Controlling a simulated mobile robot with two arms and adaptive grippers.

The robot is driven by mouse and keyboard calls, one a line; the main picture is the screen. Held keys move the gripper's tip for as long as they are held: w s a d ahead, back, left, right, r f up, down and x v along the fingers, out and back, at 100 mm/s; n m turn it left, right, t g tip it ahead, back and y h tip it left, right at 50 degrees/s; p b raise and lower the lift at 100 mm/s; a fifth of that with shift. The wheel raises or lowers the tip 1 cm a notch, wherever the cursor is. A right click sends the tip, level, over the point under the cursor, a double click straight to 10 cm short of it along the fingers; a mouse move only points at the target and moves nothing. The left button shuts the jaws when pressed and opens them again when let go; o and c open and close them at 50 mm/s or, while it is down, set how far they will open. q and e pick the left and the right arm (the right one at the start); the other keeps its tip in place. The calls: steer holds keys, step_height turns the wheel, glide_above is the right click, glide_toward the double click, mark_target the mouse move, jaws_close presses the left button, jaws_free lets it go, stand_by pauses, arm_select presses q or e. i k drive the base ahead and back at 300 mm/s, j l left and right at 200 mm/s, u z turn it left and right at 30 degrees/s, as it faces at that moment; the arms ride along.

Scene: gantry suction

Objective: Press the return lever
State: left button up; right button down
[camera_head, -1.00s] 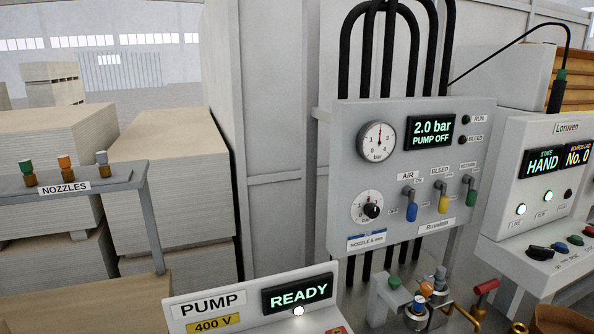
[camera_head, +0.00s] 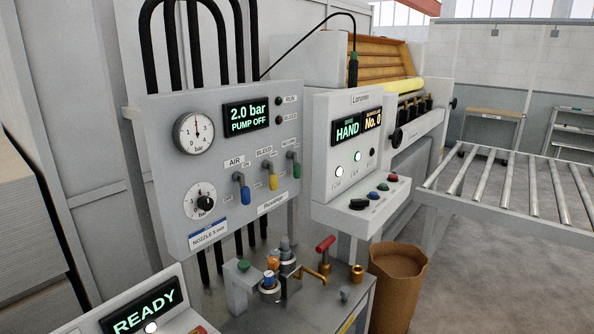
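The grey control panel (camera_head: 170,130) stands left of centre and carries three levers in a row. The rightmost lever, with a green handle (camera_head: 296,170), hangs downward; the small label (camera_head: 290,143) above it is too blurred to read surely, so I cannot confirm it says return. The lever marked BLEED has a yellow handle (camera_head: 272,182) and the one marked AIR a blue handle (camera_head: 245,194); both also hang downward. The panel display (camera_head: 248,117) reads 2.0 bar, PUMP OFF. Neither of my grippers is in view.
A second console (camera_head: 345,150), whose display reads HAND and No. 0, stands just right of the panel. Below is a bench (camera_head: 325,310) with valve fittings and a red-handled crank (camera_head: 325,245). A brown bin (camera_head: 397,290) and a roller conveyor (camera_head: 510,195) are to the right.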

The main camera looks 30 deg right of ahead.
mark_target(291, 155)
steer(key=i+l, duration=0.35)
steer(key=l, duration=0.15)
steer(key=i+l, duration=0.35)
steer(key=l, duration=0.15)
